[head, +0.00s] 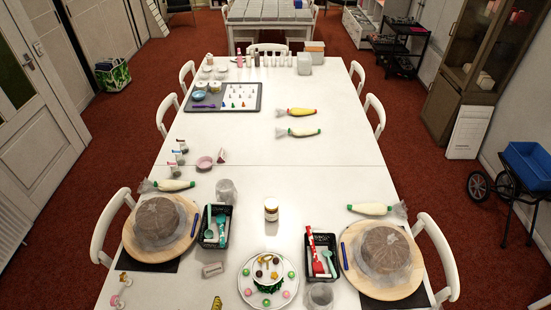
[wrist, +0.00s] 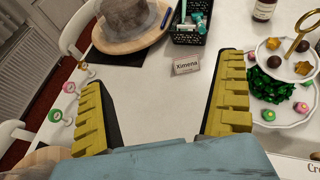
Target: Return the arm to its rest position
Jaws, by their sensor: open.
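My gripper (wrist: 163,75) shows in the wrist view with its two yellow-and-black fingers spread wide. Nothing is held between them. A name card (wrist: 186,65) reading "Ximena" stands on the white table beyond the gap. In the head view the card (head: 213,269) lies near the front of the table. A small yellow piece at the bottom edge there looks like a fingertip; the rest of my arm is out of view. The left wooden turntable (head: 131,243) bears a wrapped brown cake (head: 160,220). The right turntable (head: 405,290) bears another wrapped cake (head: 385,248).
A tiered sweets stand (wrist: 297,110) is close to the right finger. Candy sticks (wrist: 57,116) are close to the left. Black baskets (head: 222,238), a jar (head: 271,210) and clear cups (head: 226,190) stand nearby. The middle of the white table (head: 300,165) is clear.

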